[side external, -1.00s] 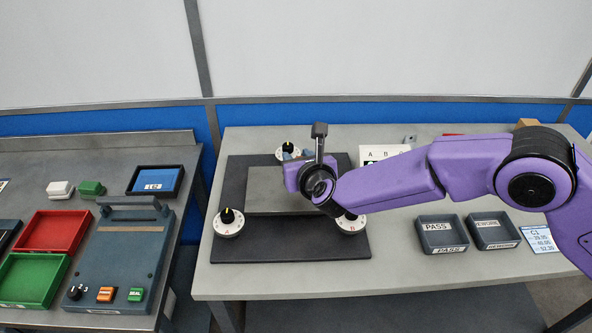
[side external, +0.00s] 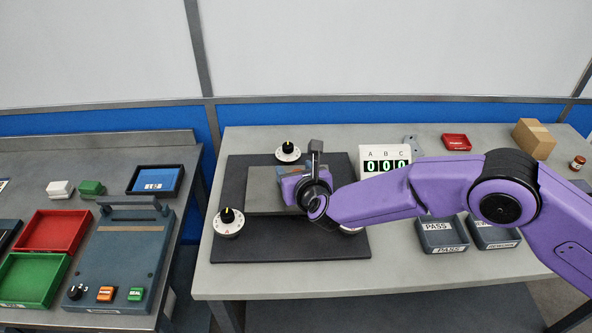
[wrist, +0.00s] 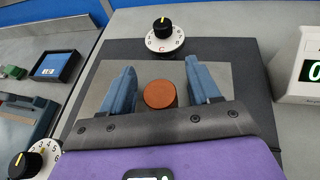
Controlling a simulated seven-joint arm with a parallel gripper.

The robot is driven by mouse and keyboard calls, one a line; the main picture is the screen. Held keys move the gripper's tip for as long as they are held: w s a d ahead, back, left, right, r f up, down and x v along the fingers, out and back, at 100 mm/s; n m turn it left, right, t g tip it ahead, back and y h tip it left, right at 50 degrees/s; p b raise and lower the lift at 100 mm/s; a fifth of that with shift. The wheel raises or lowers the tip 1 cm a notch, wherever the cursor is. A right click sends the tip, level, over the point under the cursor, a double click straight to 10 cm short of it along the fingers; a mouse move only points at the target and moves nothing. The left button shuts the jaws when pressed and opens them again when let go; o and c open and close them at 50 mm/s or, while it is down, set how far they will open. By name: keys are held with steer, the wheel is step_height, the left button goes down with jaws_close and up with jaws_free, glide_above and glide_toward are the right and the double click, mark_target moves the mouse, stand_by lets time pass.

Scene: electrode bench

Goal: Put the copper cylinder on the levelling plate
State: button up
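The copper cylinder (wrist: 160,95) shows its round orange-brown top in the wrist view, between the two blue fingers of my gripper (wrist: 161,75). A gap shows on each side of it, so the fingers are open and apart from it. The cylinder appears to stand on the grey levelling plate (wrist: 97,80), though its base is hidden. In the side external view my gripper (side external: 290,188) is low over the right part of the plate (side external: 262,188), and the cylinder is hidden there.
Dials stand around the plate: one at the back (side external: 288,152), one at the left (side external: 228,222), one mostly hidden behind my gripper. A counter display (side external: 384,163) reads zeros.

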steer(key=shift+s+r, duration=0.1)
steer(key=shift+r, duration=0.1)
steer(key=v, duration=1.2)
steer(key=s+d+r+m+g+h, duration=0.2)
steer(key=d+m, duration=0.3)
steer(key=d, duration=0.4)
steer(key=s+d+r+m+g+h, duration=0.15)
steer(key=d+m, duration=0.25)
steer(key=d, duration=0.4)
steer(key=s+d+r+m+g+h, duration=0.1)
steer(key=s+d+r+m+h, duration=0.15)
steer(key=d+m, duration=0.45)
steer(key=s+d+m+g+y, duration=0.1)
steer(key=s+d+m+g, duration=0.3)
steer(key=s+d, duration=0.6)
steer(key=s+d+r+m+g+y, duration=0.1)
steer(key=s+d+m+g, duration=0.3)
steer(key=s+d, duration=0.6)
steer(key=s+m+y, duration=0.1)
steer(key=s+m, duration=0.1)
steer(key=s, duration=0.1)
